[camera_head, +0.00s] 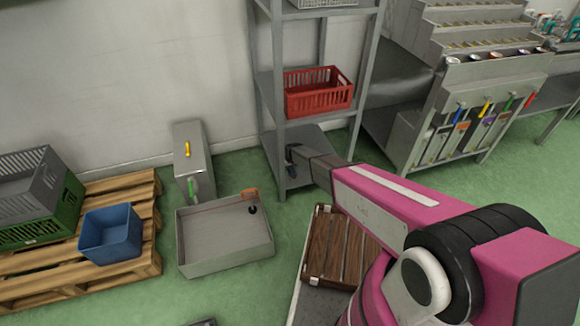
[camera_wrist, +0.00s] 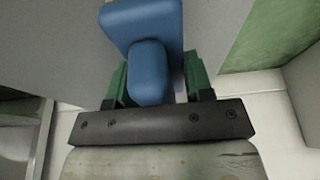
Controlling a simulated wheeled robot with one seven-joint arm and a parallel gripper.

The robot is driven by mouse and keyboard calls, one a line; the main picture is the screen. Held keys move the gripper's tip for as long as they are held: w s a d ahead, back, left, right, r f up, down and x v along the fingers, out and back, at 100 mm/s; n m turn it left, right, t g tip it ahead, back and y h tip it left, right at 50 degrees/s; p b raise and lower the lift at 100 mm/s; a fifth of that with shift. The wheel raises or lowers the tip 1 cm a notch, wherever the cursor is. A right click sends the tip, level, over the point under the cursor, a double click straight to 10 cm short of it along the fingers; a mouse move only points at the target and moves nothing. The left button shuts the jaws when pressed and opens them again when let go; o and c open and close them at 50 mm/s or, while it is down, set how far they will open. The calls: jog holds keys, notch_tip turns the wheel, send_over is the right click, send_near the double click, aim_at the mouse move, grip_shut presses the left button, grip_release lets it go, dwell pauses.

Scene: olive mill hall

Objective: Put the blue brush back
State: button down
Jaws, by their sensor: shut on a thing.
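My gripper (camera_wrist: 150,88) is shut on a blue thing with a rounded handle and a wider block, which I take to be the blue brush (camera_wrist: 148,65). The green fingers sit on either side of the handle. In the head view my arm reaches left and my gripper (camera_head: 294,156) is beside the grey shelf's lower part; the brush is too small to make out there. At the right, a sloping grey rack (camera_head: 440,95) has several coloured handles along its front, including a yellow handle (camera_head: 485,108), a green handle (camera_head: 508,102) and a red handle (camera_head: 529,99).
The grey shelf (camera_head: 261,65) holds a red crate (camera_head: 318,100). A pallet (camera_head: 148,212) bears a blue box (camera_head: 110,262) and a green crate (camera_head: 70,212). A slatted wooden crate (camera_head: 330,245) is below my arm.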

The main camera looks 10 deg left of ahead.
jog(key=c, duration=0.5)
grip_release()
jog(key=v, duration=1.1)
jog(key=shift+s+d+f, duration=0.1)
jog(key=shift+s, duration=0.25)
